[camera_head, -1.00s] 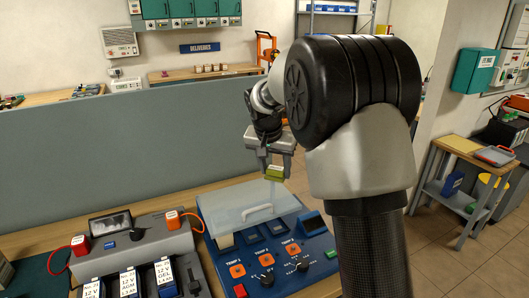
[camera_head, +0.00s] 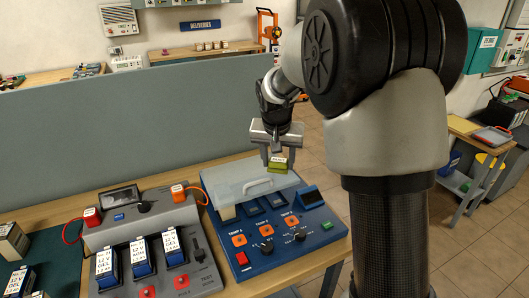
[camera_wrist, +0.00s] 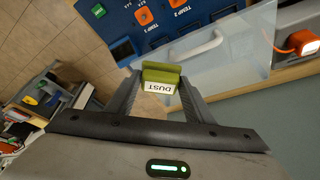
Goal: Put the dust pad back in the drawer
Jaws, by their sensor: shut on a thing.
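My gripper (camera_head: 278,160) is shut on a small green dust pad (camera_head: 278,168). In the wrist view the dust pad (camera_wrist: 161,77) sits between the two fingertips, with a white label reading DUST. In the head view my gripper holds it in the air over the back right of the blue test unit (camera_head: 262,257), above its clear lid with a handle. No drawer can be made out in these frames.
A grey battery tester (camera_head: 175,217) with several labelled batteries stands left of the blue unit. A grey partition (camera_head: 120,130) rises behind the bench. A side table (camera_head: 470,128) stands at the right, with floor between.

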